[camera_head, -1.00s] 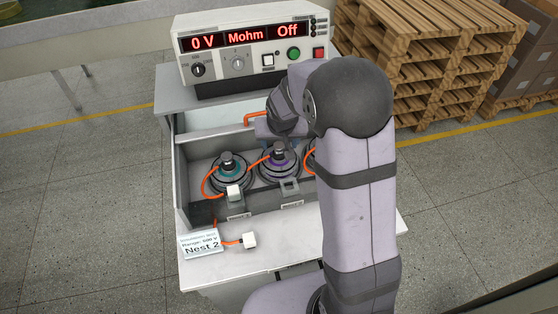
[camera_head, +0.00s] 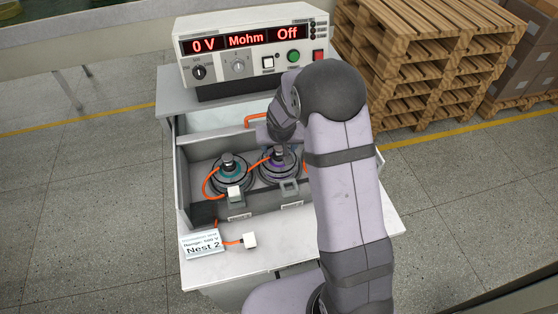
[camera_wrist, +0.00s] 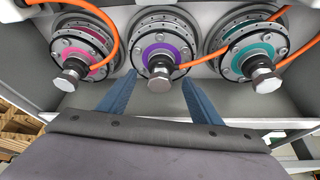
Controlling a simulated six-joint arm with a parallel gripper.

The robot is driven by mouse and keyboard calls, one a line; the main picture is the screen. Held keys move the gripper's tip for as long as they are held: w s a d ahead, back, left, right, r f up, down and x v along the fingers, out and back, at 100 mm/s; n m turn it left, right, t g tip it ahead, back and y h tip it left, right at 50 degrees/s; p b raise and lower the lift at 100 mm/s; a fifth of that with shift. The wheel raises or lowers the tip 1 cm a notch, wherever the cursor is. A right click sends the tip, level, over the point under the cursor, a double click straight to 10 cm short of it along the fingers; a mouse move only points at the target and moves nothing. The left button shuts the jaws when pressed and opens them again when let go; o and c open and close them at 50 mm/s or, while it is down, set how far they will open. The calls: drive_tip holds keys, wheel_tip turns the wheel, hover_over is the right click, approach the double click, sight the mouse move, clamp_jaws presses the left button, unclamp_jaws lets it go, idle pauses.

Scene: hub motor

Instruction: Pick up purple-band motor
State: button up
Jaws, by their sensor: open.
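The purple-band motor (camera_head: 279,166) sits in the middle nest of the grey tray in the head view, with an orange cable at its side. In the wrist view the purple-band motor (camera_wrist: 163,55) is at the top centre, its metal shaft pointing toward the camera. My gripper (camera_wrist: 158,78) is open, its two blue fingers reaching toward the motor with the shaft lying between their lines. I cannot tell whether the fingers touch it. In the head view the gripper is largely hidden behind my arm.
A teal-band motor (camera_head: 229,171) and a pink-band motor (camera_wrist: 82,48) flank the purple one closely. Orange cables loop between them. The tray wall (camera_head: 182,180) encloses the nests. A tester (camera_head: 250,48) reading 0 V and Off stands behind. A Nest 2 card (camera_head: 203,243) lies in front.

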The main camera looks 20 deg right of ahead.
drive_tip(key=shift+x, duration=1.25)
drive_tip(key=shift+c, duration=0.7)
drive_tip(key=c, duration=1)
drive_tip(key=shift+w+r, duration=0.15)
drive_tip(key=shift+w, duration=0.05)
drive_tip(key=c, duration=0.4)
drive_tip(key=shift+o, duration=0.2)
drive_tip(key=shift+r, duration=0.15)
wheel_tip(320, 180, up, 28)
drive_tip(key=b, duration=0.2)
